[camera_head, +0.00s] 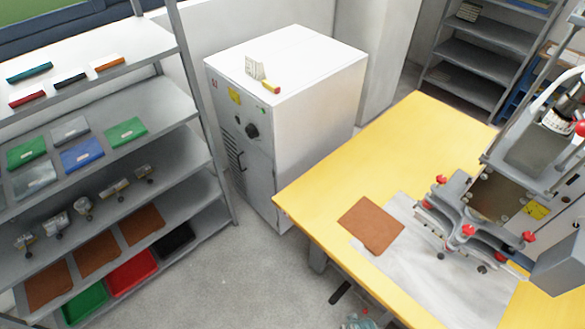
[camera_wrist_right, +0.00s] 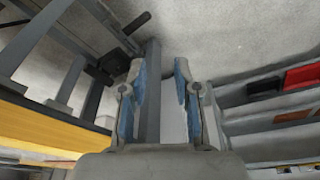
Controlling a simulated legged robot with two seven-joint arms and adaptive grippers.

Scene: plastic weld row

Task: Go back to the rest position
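My right gripper (camera_wrist_right: 160,72) shows in the right wrist view, its two blue-padded fingers apart with a gap between them. Nothing is held between the fingers; a grey post and a pale surface show behind the gap. In the head view a small part of what may be a gripper shows at the bottom edge, too cut off to identify. My left gripper is not in view.
A yellow table (camera_head: 335,180) carries a brown sheet (camera_head: 371,224) and a grey machine with red knobs (camera_head: 480,215). A white cabinet (camera_head: 300,110) stands behind it. A grey shelf rack (camera_head: 190,160) with coloured items stands at left. Bare floor (camera_head: 240,275) lies between.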

